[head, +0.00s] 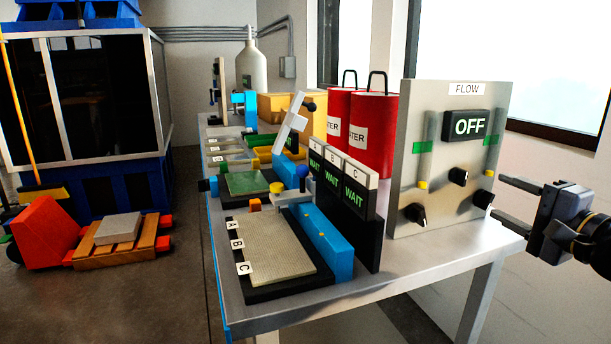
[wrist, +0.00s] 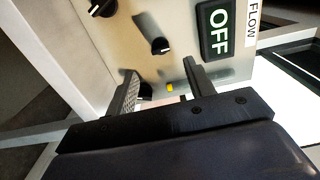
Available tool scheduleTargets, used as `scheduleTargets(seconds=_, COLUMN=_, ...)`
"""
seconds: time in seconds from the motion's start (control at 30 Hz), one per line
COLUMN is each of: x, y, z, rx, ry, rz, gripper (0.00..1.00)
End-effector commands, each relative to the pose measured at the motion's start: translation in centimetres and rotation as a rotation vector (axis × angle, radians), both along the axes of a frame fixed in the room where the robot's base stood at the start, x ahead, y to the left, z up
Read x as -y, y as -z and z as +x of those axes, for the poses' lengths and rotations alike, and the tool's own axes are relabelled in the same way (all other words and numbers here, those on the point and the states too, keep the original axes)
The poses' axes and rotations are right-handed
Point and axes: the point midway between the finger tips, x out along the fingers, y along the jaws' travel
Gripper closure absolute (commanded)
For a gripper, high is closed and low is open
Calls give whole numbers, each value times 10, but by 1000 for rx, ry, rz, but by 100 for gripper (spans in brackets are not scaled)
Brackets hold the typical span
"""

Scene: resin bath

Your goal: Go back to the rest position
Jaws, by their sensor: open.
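My gripper (head: 508,200) is at the right of the head view, beside the right edge of the flow panel (head: 405,150). Its two fingers are apart with nothing held between them. In the wrist view, my gripper (wrist: 158,80) points at the panel face, with the fingers spread near the lower knobs. The panel display (head: 466,125) reads OFF. Black knobs (head: 458,176) sit below it, and one knob (head: 483,199) at the right is close to the fingertips. In the wrist view, whether a finger touches that knob cannot be told.
The metal bench (head: 400,262) holds a grey plate marked A, B, C (head: 272,246), WAIT signs (head: 331,180) and red water cans (head: 372,135). A window (head: 560,70) is behind the panel.

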Motion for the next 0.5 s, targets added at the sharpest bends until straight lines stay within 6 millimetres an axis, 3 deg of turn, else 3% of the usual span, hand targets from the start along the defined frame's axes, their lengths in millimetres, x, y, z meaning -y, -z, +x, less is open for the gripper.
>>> scheduleTargets(seconds=0.5, x=-31, y=2, z=83, rx=0, ry=-4, rz=2, gripper=49)
